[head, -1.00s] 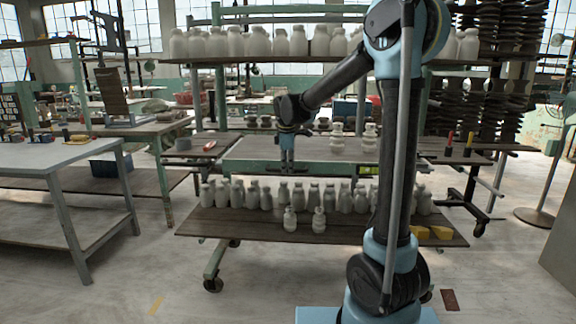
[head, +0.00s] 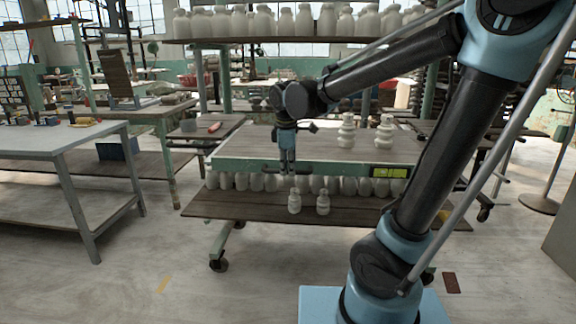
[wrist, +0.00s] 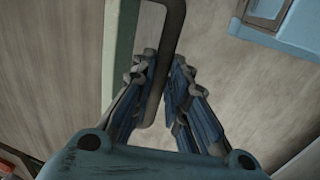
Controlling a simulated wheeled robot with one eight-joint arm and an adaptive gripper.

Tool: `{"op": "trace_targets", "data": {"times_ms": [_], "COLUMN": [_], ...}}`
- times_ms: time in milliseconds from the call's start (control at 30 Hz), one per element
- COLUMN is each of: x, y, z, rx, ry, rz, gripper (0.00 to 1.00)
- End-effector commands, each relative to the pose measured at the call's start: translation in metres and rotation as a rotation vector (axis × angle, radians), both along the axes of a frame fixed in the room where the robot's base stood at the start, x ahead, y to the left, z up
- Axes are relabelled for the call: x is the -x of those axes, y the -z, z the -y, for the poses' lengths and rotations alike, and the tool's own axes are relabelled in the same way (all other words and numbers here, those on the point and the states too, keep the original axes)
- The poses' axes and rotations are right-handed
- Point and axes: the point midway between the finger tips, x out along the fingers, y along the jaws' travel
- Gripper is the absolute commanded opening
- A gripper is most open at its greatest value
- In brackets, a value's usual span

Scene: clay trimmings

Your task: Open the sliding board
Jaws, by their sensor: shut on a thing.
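The sliding board (head: 255,146) is the wooden middle shelf of the wheeled rack, with a pale green front edge. In the head view it stands out toward me, past the rack's upper shelf. My gripper (head: 287,172) is at the left half of its front edge, pointing down. In the wrist view my gripper (wrist: 166,75) has its fingers on both sides of a dark bent handle (wrist: 157,95), beside the green edge strip (wrist: 120,60), and is shut on it.
Two white stacked-looking vases (head: 346,132) (head: 384,131) stand upright on the board. Several white bottles fill the upper shelf (head: 300,40). The lower shelf (head: 240,206) holds more, two of them near its front. A work table (head: 60,137) stands at left. Open floor lies in front.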

Motion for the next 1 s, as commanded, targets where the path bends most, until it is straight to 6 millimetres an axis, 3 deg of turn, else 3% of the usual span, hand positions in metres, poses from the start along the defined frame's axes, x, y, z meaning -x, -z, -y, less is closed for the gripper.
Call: {"op": "trace_targets", "data": {"times_ms": [367, 400, 500, 867, 1000], "x": [0.001, 0.001, 0.001, 0.002, 0.003], "y": [-0.001, -0.001, -0.001, -0.002, -0.012], "z": [0.000, 0.000, 0.000, 0.000, 0.000], "rx": [0.000, 0.000, 0.000, 0.000, 0.000], "ry": [0.000, 0.000, 0.000, 0.000, 0.000], "rz": [0.001, 0.001, 0.001, 0.001, 0.000], "gripper": [0.00, 0.17, 0.35, 0.35, 0.35]}}
